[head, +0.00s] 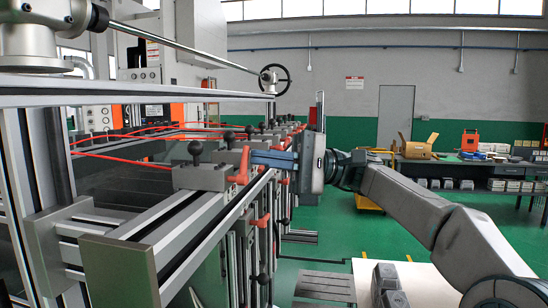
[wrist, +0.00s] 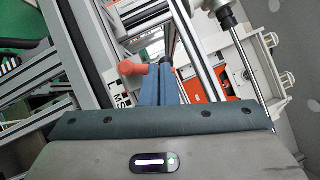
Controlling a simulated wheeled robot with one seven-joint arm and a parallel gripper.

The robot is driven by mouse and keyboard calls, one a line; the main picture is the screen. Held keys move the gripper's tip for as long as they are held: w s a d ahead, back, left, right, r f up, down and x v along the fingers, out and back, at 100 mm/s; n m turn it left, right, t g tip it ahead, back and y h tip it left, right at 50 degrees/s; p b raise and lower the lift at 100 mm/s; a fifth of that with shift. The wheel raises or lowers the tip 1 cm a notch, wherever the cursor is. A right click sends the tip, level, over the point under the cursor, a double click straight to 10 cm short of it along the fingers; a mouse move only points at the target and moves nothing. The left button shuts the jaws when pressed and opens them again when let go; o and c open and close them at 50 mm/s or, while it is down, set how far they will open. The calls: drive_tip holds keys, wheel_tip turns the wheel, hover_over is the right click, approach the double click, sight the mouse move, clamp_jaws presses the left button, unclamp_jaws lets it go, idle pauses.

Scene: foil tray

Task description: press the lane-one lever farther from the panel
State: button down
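An orange lever (head: 242,168) stands on a grey block on the near end of the aluminium rail. It also shows in the wrist view (wrist: 130,68), just left of my fingertips. My gripper (head: 256,158) has blue fingers that lie close together, with nothing visible between them. The fingertips are right beside the lever in the head view; I cannot tell whether they touch it. The fingers also show in the wrist view (wrist: 158,72). More orange levers sit along the frame, one lower (head: 262,222). No lane number is readable. A control panel (head: 100,118) stands behind the frame.
Black ball knobs (head: 195,150) stand along the rail near the lever. Red cables (head: 125,145) run behind it. A long metal rod (head: 190,50) and handwheel (head: 274,78) are above. A white table with grey blocks (head: 386,284) is at the lower right. Green floor lies beyond.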

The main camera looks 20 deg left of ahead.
drive_tip(key=f+v, duration=0.1)
drive_tip(key=v, duration=1.3)
drive_tip(key=shift+s+b, duration=0.35)
drive_tip(key=shift+b, duration=0.1)
drive_tip(key=shift+d, duration=0.15)
drive_tip(key=s+a+f+m+t+h, duration=0.1)
drive_tip(key=s+f+m+t+h, duration=0.4)
drive_tip(key=f+t, duration=0.7)
drive_tip(key=s+d+f+t+h, duration=0.2)
drive_tip(key=s+d+f, duration=0.3)
drive_tip(key=d, duration=0.5)
drive_tip(key=s+d+f+t+h, duration=0.2)
drive_tip(key=s+d+f+h, duration=0.2)
drive_tip(key=d+f, duration=0.5)
drive_tip(key=s+d+f+t+h, duration=0.2)
drive_tip(key=s+d+f, duration=0.5)
drive_tip(key=d, duration=0.4)
drive_tip(key=shift+d+f+m+h, duration=0.35)
drive_tip(key=shift+f+m+h, duration=0.05)
drive_tip(key=shift+f+h, duration=0.1)
